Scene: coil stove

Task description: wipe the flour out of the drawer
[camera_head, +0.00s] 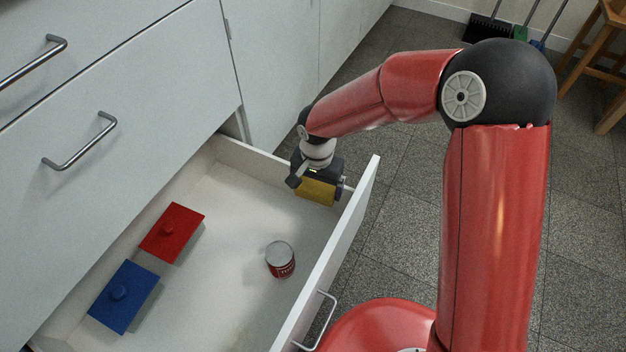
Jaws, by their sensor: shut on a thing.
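The open white drawer (258,157) juts out from the cabinet. My gripper (312,183) is at its far right corner, by the front panel, shut on a yellow sponge-like block (316,191). The block is low in the drawer; I cannot tell whether it touches the floor. A faint pale patch, perhaps flour (215,285), shows on the drawer floor, but it is hard to tell from the white surface. The floor behind my gripper is hidden.
The drawer's front panel (345,215) is a raised edge. Open floor lies beyond it. A stool (602,60) stands far right.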

